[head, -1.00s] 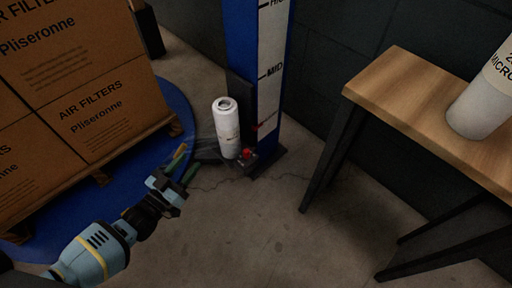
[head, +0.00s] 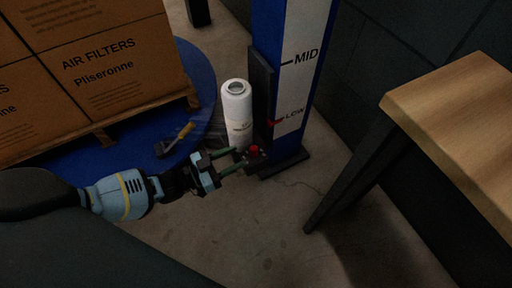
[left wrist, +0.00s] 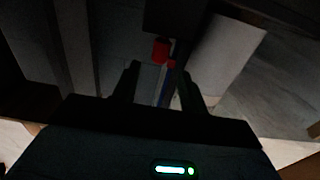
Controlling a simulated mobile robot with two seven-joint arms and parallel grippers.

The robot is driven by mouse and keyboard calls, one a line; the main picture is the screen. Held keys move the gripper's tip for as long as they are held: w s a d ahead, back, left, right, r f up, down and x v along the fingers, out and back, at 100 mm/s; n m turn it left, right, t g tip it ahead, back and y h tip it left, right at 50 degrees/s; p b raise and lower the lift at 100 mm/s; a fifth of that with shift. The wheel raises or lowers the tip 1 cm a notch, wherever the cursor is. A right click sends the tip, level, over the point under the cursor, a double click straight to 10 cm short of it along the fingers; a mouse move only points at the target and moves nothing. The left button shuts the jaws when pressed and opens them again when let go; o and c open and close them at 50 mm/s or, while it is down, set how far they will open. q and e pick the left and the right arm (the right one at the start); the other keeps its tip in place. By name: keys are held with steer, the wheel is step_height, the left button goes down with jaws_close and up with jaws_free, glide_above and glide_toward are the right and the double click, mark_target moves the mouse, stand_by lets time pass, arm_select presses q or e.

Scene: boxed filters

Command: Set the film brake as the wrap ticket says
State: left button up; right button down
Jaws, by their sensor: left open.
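A red knob (head: 254,150) sits low at the foot of the blue column, beside the white film roll (head: 237,105). My left gripper (head: 240,160) is open, its fingertips close to the knob. In the left wrist view the red knob (left wrist: 160,48) shows just beyond and between the open fingers (left wrist: 160,82), with the pale roll (left wrist: 222,55) to the right. I cannot tell whether the fingers touch the knob. No setting marks for the knob are readable, and I see no wrap ticket. My right gripper is not in view.
The blue column (head: 265,35) carries a white scale reading MID and LOW, with a red pointer (head: 276,122) at LOW. Boxed air filters (head: 110,65) stand on a pallet on the blue turntable (head: 205,85). A yellow-handled part (head: 185,131) lies near its edge. A wooden-topped table (head: 450,110) stands right.

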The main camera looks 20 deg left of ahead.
mark_target(254, 148)
arm_select(q)
steer(key=b+x, duration=0.2)
steer(key=x, duration=0.4)
steer(key=shift+w+d+b, duration=0.35)
steer(key=shift+w+d, duration=0.05)
steer(key=shift+w, duration=0.15)
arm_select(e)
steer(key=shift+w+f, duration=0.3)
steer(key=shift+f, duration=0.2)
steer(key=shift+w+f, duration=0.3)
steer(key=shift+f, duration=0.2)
arm_select(q)
steer(key=shift+c, duration=0.4)
steer(key=c, duration=0.7)
steer(key=shift+c, duration=0.7)
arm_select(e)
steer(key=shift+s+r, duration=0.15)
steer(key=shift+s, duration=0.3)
arm_select(q)
steer(key=shift+p, duration=0.3)
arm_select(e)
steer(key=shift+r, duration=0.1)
